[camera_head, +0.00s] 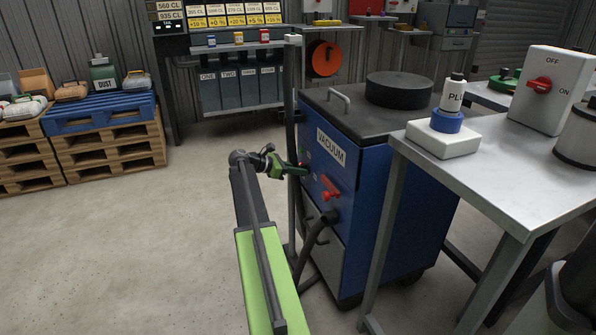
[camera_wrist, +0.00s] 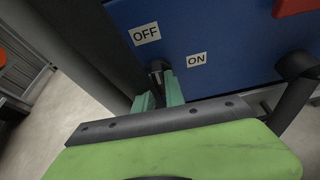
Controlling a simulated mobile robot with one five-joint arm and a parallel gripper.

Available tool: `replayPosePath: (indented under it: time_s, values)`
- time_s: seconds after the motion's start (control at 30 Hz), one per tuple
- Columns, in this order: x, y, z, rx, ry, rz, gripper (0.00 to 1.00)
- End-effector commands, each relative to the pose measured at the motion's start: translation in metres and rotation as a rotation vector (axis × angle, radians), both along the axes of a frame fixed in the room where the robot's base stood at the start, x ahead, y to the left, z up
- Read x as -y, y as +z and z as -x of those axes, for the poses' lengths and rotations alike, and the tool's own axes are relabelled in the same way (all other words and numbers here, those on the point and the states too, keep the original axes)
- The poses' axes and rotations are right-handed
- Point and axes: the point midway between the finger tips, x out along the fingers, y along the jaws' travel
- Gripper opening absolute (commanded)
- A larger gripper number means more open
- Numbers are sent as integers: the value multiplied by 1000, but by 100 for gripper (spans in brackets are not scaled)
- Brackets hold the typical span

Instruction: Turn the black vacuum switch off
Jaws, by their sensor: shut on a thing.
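The blue vacuum cabinet (camera_head: 395,215) stands right of my gripper in the head view, with a "VACUUM" plate (camera_head: 331,147) on its front. In the wrist view, the small black vacuum switch (camera_wrist: 156,67) sits on the blue panel below an "OFF" label (camera_wrist: 146,33) and left of an "ON" label (camera_wrist: 196,59). My gripper (camera_head: 297,169) is at the cabinet's front. Its green fingers (camera_wrist: 160,82) are shut on the black switch, and they hide part of it. I cannot tell clearly which label the switch points to.
A red handle (camera_head: 329,189) and a dark hose (camera_head: 318,232) are on the cabinet front, just beyond my gripper. A metal post (camera_head: 291,120) stands close by. A metal table (camera_head: 500,180) at right bears a box with a red OFF/ON switch (camera_head: 540,84).

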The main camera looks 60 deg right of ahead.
Motion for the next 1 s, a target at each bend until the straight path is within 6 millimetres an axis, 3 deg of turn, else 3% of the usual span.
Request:
replayPosePath:
  time_s: [0.7,0.73,0.8,0.87,1.0]
  values:
    - [3,2,-2,-56,8,-35,0]
    - [3,2,-2,-56,8,-35,18]
    - [3,2,-2,-55,6,-35,28]
    - [2,2,-2,-55,5,-36,35]
    - [2,2,-1,-54,3,-37,36]
